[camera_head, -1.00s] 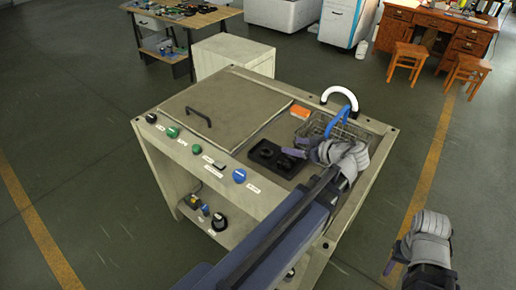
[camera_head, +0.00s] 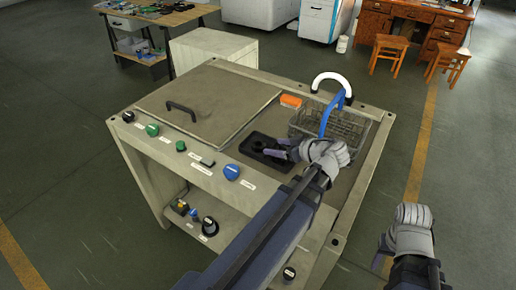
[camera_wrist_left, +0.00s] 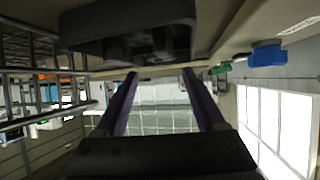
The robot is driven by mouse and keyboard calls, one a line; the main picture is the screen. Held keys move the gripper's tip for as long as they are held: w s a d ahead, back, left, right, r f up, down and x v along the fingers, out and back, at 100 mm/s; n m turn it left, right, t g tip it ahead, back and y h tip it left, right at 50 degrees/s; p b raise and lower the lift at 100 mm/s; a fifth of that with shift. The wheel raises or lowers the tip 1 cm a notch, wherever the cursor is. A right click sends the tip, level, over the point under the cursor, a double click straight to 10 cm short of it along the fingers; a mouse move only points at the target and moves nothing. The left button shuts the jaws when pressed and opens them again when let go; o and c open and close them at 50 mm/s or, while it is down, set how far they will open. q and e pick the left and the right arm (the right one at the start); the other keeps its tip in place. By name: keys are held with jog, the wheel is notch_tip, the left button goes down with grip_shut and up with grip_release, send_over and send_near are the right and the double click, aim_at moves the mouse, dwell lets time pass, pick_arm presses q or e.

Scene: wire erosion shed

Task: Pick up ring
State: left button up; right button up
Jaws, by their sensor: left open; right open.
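I cannot make out a separate ring in either view. A black holder (camera_head: 258,147) with round recesses lies on the machine's top; my left gripper partly covers its right side. My left gripper (camera_head: 279,150) is open beside or over that right part; contact cannot be told. In the left wrist view its two fingers (camera_wrist_left: 160,80) are apart with nothing between them, and the black holder (camera_wrist_left: 125,28) fills the upper part of the picture. My right gripper (camera_head: 383,252) is open and empty, away to the right of the machine, over the floor.
An orange block (camera_head: 291,100) lies behind. A hinged-looking lid (camera_head: 215,95) with a handle is at left. Knobs (camera_head: 231,172) line the front edge.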

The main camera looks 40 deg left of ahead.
aim_at(256, 144)
pick_arm(q)
jog(key=b+x, duration=0.3)
jog(key=x, duration=0.3)
jog(key=shift+a+f, duration=0.15)
jog(key=shift+a, duration=0.15)
jog(key=shift+a+f, duration=0.15)
jog(key=shift+a, duration=0.35)
jog(key=shift+c, duration=0.2)
grip_shut()
